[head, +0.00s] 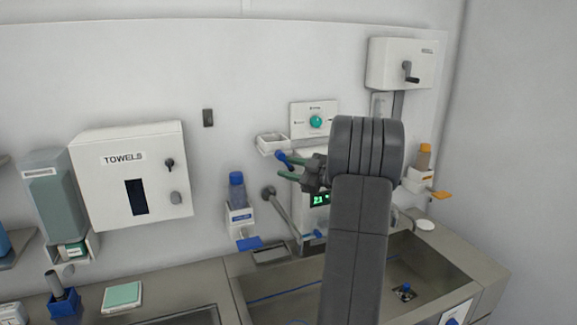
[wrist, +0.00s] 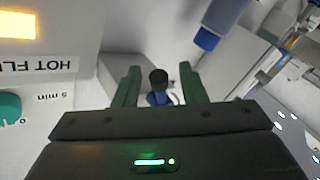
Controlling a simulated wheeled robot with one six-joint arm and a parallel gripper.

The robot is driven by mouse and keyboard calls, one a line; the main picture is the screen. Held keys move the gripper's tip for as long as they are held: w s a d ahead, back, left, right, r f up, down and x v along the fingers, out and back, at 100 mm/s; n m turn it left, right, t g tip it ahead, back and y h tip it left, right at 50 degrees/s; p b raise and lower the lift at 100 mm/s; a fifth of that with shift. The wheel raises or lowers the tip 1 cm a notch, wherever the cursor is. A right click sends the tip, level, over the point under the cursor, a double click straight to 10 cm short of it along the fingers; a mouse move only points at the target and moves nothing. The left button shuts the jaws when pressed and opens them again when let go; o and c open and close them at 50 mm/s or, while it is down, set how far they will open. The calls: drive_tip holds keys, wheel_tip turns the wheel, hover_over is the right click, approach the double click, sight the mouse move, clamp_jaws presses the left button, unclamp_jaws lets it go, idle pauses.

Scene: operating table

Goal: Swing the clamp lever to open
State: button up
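My gripper (head: 286,166) is raised near the back wall, its green fingers pointing left. In the wrist view my gripper (wrist: 160,82) is open, its two fingers apart. A blue piece with a dark round end (wrist: 158,80) shows between the fingers, with no clear contact. In the head view a blue piece (head: 283,157) is at the fingertips, below a small white wall holder (head: 272,141). It may be the clamp lever; I cannot tell for sure. My arm hides part of the wall behind it.
A panel with a teal dial (head: 316,121) is just above my gripper. A blue bottle (head: 237,190) in a holder with a blue paddle (head: 249,243) is at left. An orange paddle (head: 441,195) is at right. The sink (head: 440,262) lies below.

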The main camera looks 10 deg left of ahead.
drive_tip(key=shift+a, duration=0.1)
clamp_jaws()
drive_tip(key=shift+w+d+r+n+h+p, duration=0.2)
drive_tip(key=shift+r+n+h+p, duration=0.15)
drive_tip(key=shift+n+h, duration=0.15)
drive_tip(key=shift+w+d+r+n+h+p, duration=0.2)
drive_tip(key=shift+r+n+h, duration=0.1)
drive_tip(key=shift+n+h, duration=0.2)
drive_tip(key=shift+d+r+n+h+p, duration=0.1)
drive_tip(key=shift+r+n+h+p, duration=0.1)
drive_tip(key=shift+n+h+p, duration=0.1)
drive_tip(key=shift+n+h, duration=0.3)
unclamp_jaws()
